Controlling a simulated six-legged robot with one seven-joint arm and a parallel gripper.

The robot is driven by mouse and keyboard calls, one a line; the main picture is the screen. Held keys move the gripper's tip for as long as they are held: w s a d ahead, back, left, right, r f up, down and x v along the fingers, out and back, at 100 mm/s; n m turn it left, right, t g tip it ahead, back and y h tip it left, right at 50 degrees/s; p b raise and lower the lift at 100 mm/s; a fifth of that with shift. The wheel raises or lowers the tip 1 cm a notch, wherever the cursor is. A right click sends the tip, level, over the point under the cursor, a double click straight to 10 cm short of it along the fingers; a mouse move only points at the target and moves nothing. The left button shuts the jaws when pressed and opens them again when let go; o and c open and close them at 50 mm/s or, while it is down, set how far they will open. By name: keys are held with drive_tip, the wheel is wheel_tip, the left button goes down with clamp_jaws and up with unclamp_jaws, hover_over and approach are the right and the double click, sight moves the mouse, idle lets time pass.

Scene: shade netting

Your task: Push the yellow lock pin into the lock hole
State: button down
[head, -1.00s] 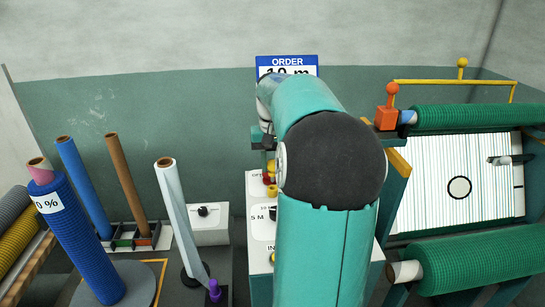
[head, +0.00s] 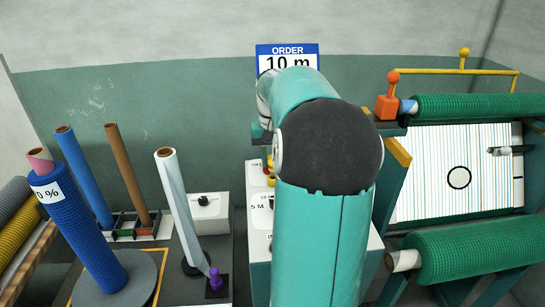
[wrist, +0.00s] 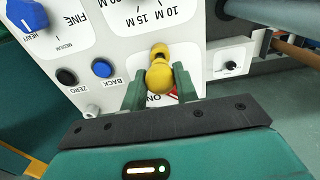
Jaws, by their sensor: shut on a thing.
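The yellow lock pin (wrist: 159,78) has a round ball head and a smaller yellow part beyond it, in the wrist view. My gripper (wrist: 158,84) is shut on the ball head, one finger on each side, in front of the white control panel (wrist: 122,45). A red label shows just below the pin. I cannot make out the lock hole.
Blue (wrist: 101,68) and black (wrist: 66,77) buttons and a blue knob (wrist: 27,15) sit on the panel, left in the wrist view. The netting frame with green rolls (head: 475,250) stands right; upright rolls (head: 82,235) stand left.

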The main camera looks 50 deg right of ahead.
drive_tip(key=shift+f, duration=0.9)
idle(0.8)
drive_tip(key=shift+f, duration=0.4)
drive_tip(key=shift+f, duration=0.1)
drive_tip(key=c, duration=1)
unclamp_jaws()
wheel_tip(320, 180, up, 14)
drive_tip(key=shift+a, duration=0.1)
